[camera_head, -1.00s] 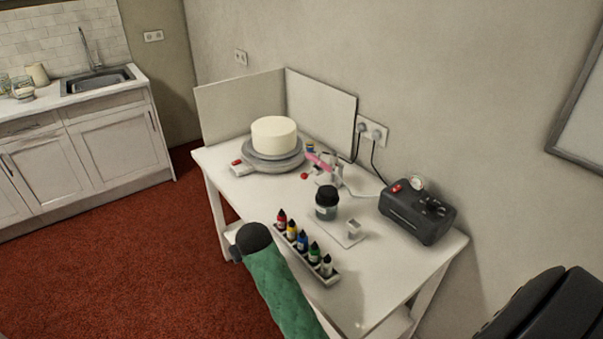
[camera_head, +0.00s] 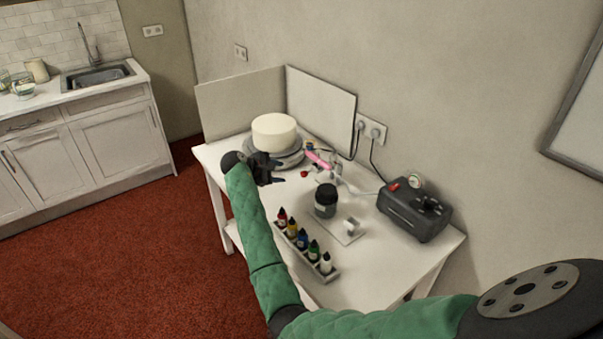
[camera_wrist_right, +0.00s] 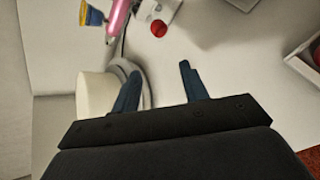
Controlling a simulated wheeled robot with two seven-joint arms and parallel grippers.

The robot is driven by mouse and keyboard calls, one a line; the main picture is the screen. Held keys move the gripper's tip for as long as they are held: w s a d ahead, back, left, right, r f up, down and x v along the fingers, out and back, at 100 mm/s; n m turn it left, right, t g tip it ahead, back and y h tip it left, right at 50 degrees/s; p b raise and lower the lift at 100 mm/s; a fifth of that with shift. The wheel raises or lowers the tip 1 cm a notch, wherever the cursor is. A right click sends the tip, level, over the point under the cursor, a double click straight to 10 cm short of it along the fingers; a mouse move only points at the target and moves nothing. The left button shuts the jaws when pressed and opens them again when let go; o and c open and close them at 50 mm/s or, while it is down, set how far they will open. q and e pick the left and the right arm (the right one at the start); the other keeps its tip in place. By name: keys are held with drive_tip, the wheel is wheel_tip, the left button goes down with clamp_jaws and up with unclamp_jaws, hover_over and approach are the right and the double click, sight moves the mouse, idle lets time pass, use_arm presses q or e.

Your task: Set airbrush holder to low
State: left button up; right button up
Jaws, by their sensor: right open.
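The airbrush holder (camera_head: 331,176) is a small white stand behind the dark jar, with a pink airbrush (camera_head: 319,160) resting on it. A red knob (camera_head: 304,174) shows at its left side. In the right wrist view the pink airbrush (camera_wrist_right: 119,15), part of the white holder (camera_wrist_right: 165,8) and the red knob (camera_wrist_right: 158,30) are at the top, beyond my fingers. My right gripper (camera_head: 280,171) is open and empty, left of the holder and in front of the cake turntable. Its two fingers (camera_wrist_right: 160,70) stand apart, touching neither knob nor airbrush. My left gripper is out of view.
A white cake (camera_head: 274,132) stands on the grey turntable (camera_head: 289,160) close behind my gripper. A dark jar (camera_head: 326,203), a rack of colour bottles (camera_head: 303,243) and a black compressor (camera_head: 413,212) stand to the right. White panels back the table.

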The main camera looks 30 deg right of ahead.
sight(302, 173)
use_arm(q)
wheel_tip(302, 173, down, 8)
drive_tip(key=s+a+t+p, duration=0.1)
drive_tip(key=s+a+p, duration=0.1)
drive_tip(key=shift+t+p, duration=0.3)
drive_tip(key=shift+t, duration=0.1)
use_arm(e)
drive_tip(key=shift+s+d+f+n+g+h, duration=0.25)
drive_tip(key=shift+d+f+n+h, duration=0.3)
drive_tip(key=shift+d+n, duration=1.1)
drive_tip(key=shift+s+d+f+n+g+h, duration=0.25)
drive_tip(key=shift+d+f+n, duration=0.35)
drive_tip(key=shift+d+n, duration=1)
drive_tip(key=shift+s+d+f+n+g+h, duration=0.15)
drive_tip(key=shift+d+f+n+g+h, duration=0.3)
drive_tip(key=shift+d+n, duration=1.15)
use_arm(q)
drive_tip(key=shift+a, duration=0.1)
use_arm(e)
drive_tip(key=shift+a+f+n, duration=0.15)
drive_tip(key=shift+a+n, duration=0.1)
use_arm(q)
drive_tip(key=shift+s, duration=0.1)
use_arm(e)
clamp_jaws()
